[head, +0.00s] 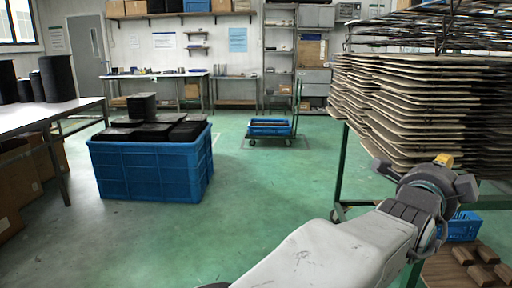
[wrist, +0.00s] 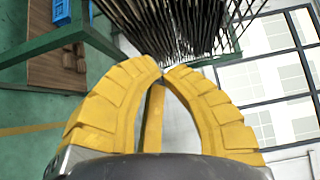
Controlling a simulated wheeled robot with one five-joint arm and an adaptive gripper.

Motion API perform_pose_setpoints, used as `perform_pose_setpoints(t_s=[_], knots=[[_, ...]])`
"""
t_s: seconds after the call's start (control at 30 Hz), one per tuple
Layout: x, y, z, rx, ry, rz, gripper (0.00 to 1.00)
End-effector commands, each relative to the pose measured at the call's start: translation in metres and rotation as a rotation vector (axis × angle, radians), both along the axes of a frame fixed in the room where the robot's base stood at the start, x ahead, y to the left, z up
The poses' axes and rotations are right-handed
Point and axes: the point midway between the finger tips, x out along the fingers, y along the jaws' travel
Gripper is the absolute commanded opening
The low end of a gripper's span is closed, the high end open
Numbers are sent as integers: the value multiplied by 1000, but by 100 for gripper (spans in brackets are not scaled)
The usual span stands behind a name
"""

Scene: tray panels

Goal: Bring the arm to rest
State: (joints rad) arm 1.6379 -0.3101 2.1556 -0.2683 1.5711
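My arm reaches out from the bottom of the head view toward the right, and the yellow of my gripper (head: 443,160) just shows past the wrist. In the wrist view the two yellow fingers of my gripper (wrist: 164,71) curve in until their tips meet. No panel shows between them. The stacked tray panels (head: 400,115) sit on a green-framed rack behind and above the wrist in the head view. Their edges also show at the top of the wrist view (wrist: 180,25), beyond the fingertips. I cannot tell the gap between fingers and panels.
A blue crate (head: 150,178) of black trays stands on the floor at left, beside a white table (head: 45,112). A cart with a blue tray (head: 270,127) stands farther back. A blue basket (head: 463,226) and wooden blocks (head: 468,257) lie low at right. The middle floor is clear.

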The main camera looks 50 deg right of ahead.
Motion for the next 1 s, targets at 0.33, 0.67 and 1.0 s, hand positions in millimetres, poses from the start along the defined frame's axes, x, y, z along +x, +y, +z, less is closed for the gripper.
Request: perform_pose_setpoints(t_s=[0.33, 0.67, 1.0], knots=[[47, 6, 3, 82, 101, 116, 0], [129, 36, 3, 209, 316, 350, 0], [249, 155, 7, 321, 843, 900, 0]])
